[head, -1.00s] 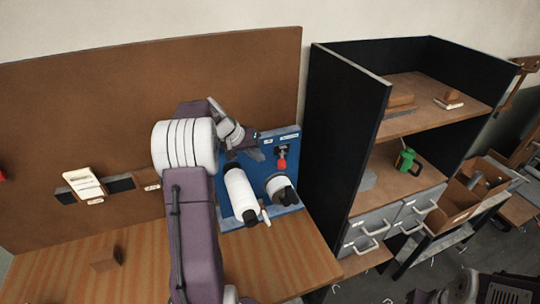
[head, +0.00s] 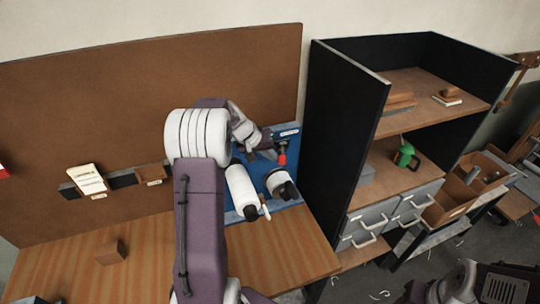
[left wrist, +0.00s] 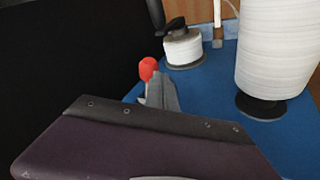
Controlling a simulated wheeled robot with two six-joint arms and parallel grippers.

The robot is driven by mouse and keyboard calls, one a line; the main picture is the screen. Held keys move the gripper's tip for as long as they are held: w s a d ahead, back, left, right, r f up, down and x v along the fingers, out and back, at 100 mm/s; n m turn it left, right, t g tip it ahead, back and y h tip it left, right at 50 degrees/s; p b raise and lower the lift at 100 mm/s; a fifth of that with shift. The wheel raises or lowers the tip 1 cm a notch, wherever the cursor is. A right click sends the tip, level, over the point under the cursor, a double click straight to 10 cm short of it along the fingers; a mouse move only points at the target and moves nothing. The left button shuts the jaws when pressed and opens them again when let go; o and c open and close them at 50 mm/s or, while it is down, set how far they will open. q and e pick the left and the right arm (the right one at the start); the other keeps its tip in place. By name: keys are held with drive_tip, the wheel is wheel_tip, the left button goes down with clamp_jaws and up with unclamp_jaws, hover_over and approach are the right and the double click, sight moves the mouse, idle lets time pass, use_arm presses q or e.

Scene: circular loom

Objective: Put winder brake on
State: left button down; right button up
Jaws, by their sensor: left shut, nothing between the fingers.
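A red-handled lever (head: 282,159), which looks like the winder brake, sits at the upper right of a blue panel (head: 292,215). Its red knob (left wrist: 147,68) also shows in the left wrist view. My left gripper (head: 272,146) is shut and empty, with its tips close to the lever's upper part. In the left wrist view the grey fingers (left wrist: 161,95) stand right by the knob; I cannot tell whether they touch. The lever's base is partly hidden by the gripper.
A large white spool (head: 241,187) and a smaller white spool with a black end (head: 277,182) stand on the blue panel below the lever. A dark shelf unit (head: 345,120) rises close on the right. A brown block (head: 110,252) lies on the wooden bench (head: 150,280).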

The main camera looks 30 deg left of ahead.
sight(283, 159)
use_arm(q)
drive_tip(key=shift+d+n, duration=0.35)
drive_tip(key=shift+n, duration=0.15)
use_arm(e)
drive_tip(key=shift+f, duration=0.2)
use_arm(q)
drive_tip(key=d+n, duration=0.1)
drive_tip(key=n+y, duration=0.1)
drive_tip(key=d+n+y, duration=0.1)
drive_tip(key=shift+w+d+t, duration=0.25)
drive_tip(key=shift+d+t, duration=0.05)
drive_tip(key=shift+d, duration=0.05)
drive_tip(key=w+d, duration=0.3)
drive_tip(key=shift+d+p, duration=0.3)
drive_tip(key=shift+p, duration=0.05)
use_arm(e)
drive_tip(key=shift+w+d+r, duration=0.15)
drive_tip(key=shift+d+r, duration=0.35)
drive_tip(key=shift+d, duration=0.1)
